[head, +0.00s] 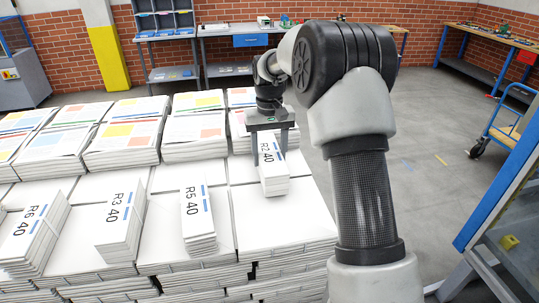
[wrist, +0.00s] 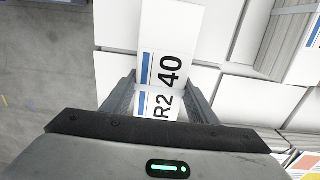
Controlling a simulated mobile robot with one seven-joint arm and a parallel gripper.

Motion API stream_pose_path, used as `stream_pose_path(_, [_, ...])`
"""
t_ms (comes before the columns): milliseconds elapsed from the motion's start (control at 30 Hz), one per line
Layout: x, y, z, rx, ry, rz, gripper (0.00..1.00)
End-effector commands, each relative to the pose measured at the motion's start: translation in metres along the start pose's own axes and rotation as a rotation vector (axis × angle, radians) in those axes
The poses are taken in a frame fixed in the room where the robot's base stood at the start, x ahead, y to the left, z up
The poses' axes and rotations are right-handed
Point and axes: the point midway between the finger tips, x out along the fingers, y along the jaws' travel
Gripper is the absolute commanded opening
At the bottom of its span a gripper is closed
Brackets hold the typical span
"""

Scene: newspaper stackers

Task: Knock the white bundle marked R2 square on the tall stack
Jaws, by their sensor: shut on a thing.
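The white bundle marked R2 40 (head: 273,172) has a blue stripe and sits at the right part of the stacked white piles, in the head view. My gripper (head: 269,133) is above its far end, with a finger on each side, shut on it. In the wrist view the bundle (wrist: 171,60) extends up from between the two fingers of my gripper (wrist: 157,98). The tall stack (head: 275,215) of white paper lies under and around the bundle. I cannot tell whether the bundle touches the stack.
Bundles marked R5 (head: 197,218), R3 (head: 122,219) and R6 (head: 34,235) lie to the left on the white piles. Newspaper piles with coloured fronts (head: 126,138) stand behind. Open floor (head: 425,150) lies to the right, with a blue cart (head: 510,120) beyond.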

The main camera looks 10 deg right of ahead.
Motion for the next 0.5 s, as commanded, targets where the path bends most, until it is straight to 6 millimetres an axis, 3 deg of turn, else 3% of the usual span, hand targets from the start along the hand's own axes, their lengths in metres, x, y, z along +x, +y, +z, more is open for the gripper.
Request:
stream_pose_path(133, [-0.005,0.000,-0.002,0.000,0.024,0.000,0.00])
stream_pose_path(500, [-0.003,0.000,0.020,0.000,0.015,0.000,0.00])
